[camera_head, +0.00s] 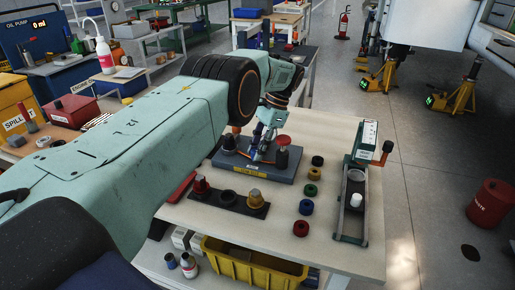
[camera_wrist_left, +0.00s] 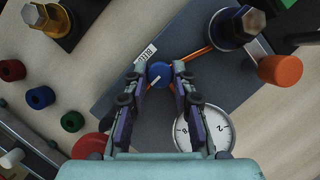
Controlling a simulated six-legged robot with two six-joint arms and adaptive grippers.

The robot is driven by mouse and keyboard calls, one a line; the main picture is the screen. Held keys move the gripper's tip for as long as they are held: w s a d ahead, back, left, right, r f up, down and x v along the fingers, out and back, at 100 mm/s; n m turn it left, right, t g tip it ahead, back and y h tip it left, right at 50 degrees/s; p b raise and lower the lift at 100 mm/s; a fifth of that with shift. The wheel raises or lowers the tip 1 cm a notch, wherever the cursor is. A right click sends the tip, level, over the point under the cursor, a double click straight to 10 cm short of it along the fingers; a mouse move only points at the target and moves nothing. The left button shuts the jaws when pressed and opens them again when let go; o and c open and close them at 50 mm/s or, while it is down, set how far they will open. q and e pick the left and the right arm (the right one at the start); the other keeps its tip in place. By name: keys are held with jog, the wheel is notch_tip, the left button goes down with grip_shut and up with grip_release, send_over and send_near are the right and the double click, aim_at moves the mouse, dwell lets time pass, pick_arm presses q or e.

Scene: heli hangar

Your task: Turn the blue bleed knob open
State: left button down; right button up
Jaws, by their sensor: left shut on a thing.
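The blue bleed knob (camera_wrist_left: 160,72) sits on the grey block beside a white label (camera_wrist_left: 145,54) in the left wrist view. A pale pointer mark shows on the knob. My left gripper (camera_wrist_left: 158,75) has one finger on each side of the knob and is shut on it. In the head view, my left gripper (camera_head: 262,150) reaches down to the grey block (camera_head: 250,170) on the table, and the knob is mostly hidden there by the fingers. A round white gauge (camera_wrist_left: 207,130) lies close beside the right finger in the wrist view. My right gripper is not in view.
A hex-topped fitting (camera_wrist_left: 240,24) and an orange knob (camera_wrist_left: 281,70) stand near the gripper. A black rack (camera_head: 228,199) with fittings stands in front of the block. Several coloured rings, including a red one (camera_head: 300,228), and a narrow tray (camera_head: 351,212) lie right.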

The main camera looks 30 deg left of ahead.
pick_arm(q)
jog(key=c, duration=1.4)
grip_release()
jog(key=shift+w+r, duration=0.1)
jog(key=shift+r, duration=0.1)
jog(key=o, duration=0.3)
jog(key=shift+f, duration=0.1)
notch_tip(320, 180, up, 10)
jog(key=shift+s+f, duration=0.1)
jog(key=shift+s, duration=0.1)
